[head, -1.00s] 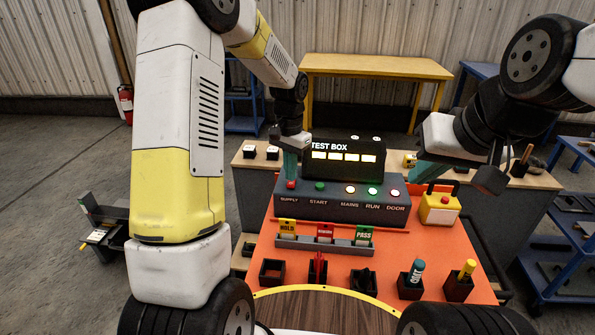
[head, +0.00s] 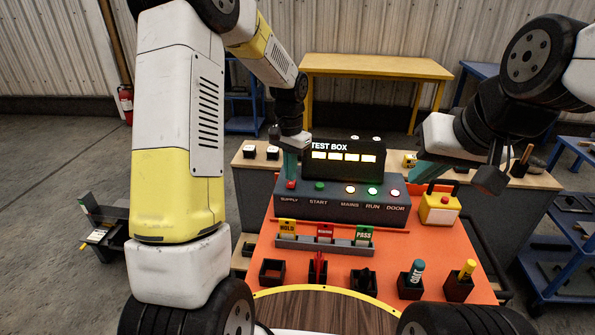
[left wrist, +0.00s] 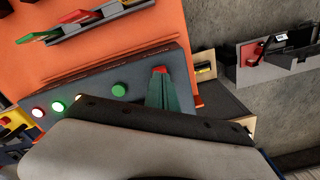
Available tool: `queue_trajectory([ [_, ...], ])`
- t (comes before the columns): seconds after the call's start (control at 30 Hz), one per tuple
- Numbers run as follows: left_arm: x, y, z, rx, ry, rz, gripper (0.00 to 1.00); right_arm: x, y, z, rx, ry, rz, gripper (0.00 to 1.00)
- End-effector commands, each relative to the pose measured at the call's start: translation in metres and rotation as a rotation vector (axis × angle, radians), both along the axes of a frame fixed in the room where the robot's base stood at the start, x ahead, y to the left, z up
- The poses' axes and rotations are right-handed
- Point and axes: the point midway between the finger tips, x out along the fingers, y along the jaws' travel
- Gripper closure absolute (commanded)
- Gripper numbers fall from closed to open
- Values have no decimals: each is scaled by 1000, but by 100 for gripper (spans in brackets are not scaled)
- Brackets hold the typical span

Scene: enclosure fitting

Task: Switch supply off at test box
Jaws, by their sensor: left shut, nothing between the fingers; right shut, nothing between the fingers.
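The test box (head: 335,209) stands on the orange bench top, with a dark display behind it showing several lit yellow-white panels. Its front row carries a red supply button (head: 291,185), a green start button (head: 319,186) and lit mains, run and door lamps. My left gripper (head: 290,174) is shut, pointing down at the supply button; its tip is at or just above it. In the left wrist view the green fingers (left wrist: 170,92) overlap the red supply button (left wrist: 159,70); I cannot tell whether they press it. My right gripper (head: 426,174) is shut and empty, right of the box.
A rack with hold, red and pass tags (head: 325,241) stands before the box. Several black holders (head: 272,272) line the front of the orange bench top (head: 388,256). A yellow box with a red button (head: 439,208) stands right of the test box.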

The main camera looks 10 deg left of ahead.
Motion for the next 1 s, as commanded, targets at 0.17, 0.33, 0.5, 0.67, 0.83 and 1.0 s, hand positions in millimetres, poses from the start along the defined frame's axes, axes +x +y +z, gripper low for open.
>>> queue_trajectory([
  [0.17,0,0,0,0,0,0,100,0,0,0,0,0,0,100],
  [0.33,0,0,0,0,0,0,100,0,0,0,0,0,0,100],
  [0.5,0,0,0,0,0,0,100,0,0,0,0,0,0,100],
  [0.67,0,0,-2,0,1,0,100,0,0,0,0,0,0,100],
  [0.83,0,0,-4,0,1,0,100,0,0,0,0,0,0,100],
  [1.0,0,0,-7,0,1,0,100,0,0,0,0,0,0,100],
])
